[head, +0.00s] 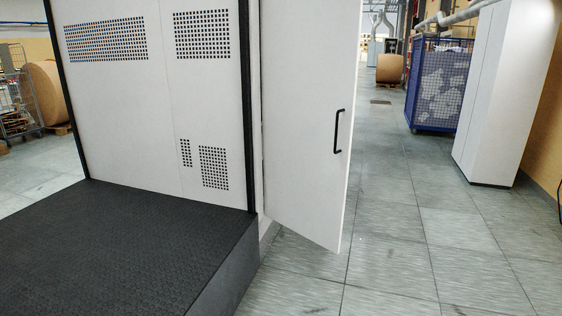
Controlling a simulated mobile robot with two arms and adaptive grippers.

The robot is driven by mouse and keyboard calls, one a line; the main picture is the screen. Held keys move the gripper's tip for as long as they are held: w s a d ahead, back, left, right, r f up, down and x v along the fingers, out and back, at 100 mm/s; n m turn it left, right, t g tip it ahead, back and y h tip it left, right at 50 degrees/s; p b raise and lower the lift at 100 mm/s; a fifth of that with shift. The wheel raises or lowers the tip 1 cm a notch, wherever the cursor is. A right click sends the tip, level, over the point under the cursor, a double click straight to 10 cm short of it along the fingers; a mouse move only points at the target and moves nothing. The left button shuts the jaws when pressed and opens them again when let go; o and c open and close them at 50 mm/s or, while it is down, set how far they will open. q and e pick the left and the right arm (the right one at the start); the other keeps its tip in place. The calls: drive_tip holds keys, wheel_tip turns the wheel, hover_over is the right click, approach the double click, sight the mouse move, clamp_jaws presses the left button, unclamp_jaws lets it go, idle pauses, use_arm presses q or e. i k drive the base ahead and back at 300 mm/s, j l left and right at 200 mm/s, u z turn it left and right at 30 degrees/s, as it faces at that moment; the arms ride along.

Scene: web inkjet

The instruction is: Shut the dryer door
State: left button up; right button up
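The dryer door (305,130) is a tall white panel in the middle of the head view. It stands open, swung out from the white dryer cabinet (125,100) on its left. A black bar handle (338,131) is on the door near its right edge. The door's top is cut off by the frame. The inside of the dryer is not visible. Neither of my grippers is in view.
A raised black platform (130,245) lies in front of the cabinet. The tiled floor (430,250) is clear right of the door. A white cabinet (503,95) and a blue mesh cart (438,85) stand along the right. Paper rolls (45,92) stand at the left.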

sight(310, 49)
drive_tip(key=i+z, duration=0.45)
drive_tip(key=i+j+z, duration=0.25)
drive_tip(key=i+z, duration=0.2)
drive_tip(key=i+j+z, duration=0.9)
drive_tip(key=i+j, duration=0.15)
drive_tip(key=j, duration=0.2)
